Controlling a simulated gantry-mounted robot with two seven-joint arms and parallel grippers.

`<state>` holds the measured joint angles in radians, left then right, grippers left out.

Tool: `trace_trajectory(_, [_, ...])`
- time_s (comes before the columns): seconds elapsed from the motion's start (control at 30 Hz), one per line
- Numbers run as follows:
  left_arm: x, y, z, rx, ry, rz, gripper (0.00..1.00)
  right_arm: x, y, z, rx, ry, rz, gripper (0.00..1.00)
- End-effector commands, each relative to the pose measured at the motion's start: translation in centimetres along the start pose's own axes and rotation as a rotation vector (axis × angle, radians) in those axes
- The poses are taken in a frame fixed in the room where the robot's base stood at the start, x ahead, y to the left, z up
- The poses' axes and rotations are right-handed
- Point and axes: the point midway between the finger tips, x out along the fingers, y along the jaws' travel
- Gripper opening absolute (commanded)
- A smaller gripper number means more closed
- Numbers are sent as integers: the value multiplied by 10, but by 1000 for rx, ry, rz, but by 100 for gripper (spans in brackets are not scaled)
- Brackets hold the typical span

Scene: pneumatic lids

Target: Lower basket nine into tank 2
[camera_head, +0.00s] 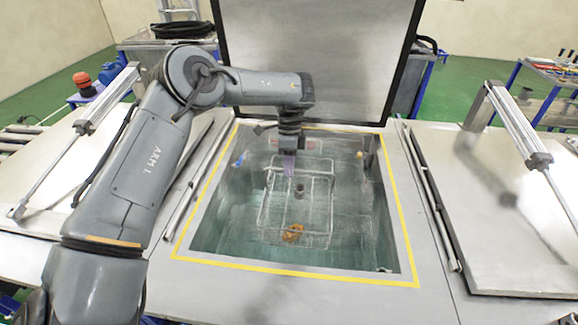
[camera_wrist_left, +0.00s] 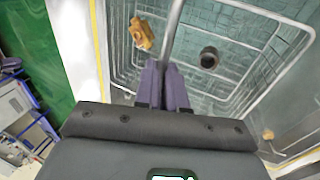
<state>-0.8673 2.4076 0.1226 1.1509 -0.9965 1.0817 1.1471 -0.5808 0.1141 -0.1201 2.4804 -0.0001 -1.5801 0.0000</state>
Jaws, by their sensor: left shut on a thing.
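The wire basket (camera_head: 331,205) hangs within the opening of a square tank (camera_head: 228,228) edged by a yellow line. My left gripper (camera_head: 289,172) is above the basket. In the left wrist view its purple fingers (camera_wrist_left: 165,70) are closed on the basket's bar-like handle (camera_wrist_left: 174,32). An orange-brown part (camera_head: 293,232) and a dark cylindrical part (camera_head: 299,190) show inside the basket. They also show in the left wrist view, the orange one (camera_wrist_left: 141,33) at upper left and the dark one (camera_wrist_left: 209,58) right of the fingers. I cannot tell whether the basket touches the tank floor.
The tank's lid (camera_head: 318,60) stands raised behind the opening. Closed-looking panels with pneumatic cylinders lie at left (camera_head: 105,98) and right (camera_head: 518,122). A blue fitting (camera_head: 238,160) sits at the tank's left wall. The deck in front (camera_head: 290,300) is clear.

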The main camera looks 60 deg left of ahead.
Motion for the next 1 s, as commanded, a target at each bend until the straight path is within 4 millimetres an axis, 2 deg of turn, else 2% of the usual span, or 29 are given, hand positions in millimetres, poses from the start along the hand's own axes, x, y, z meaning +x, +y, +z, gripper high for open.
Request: trace_trajectory(1.0, [64, -19, 0, 1, 3, -2, 0, 47, 0, 15, -5, -1, 4, 43])
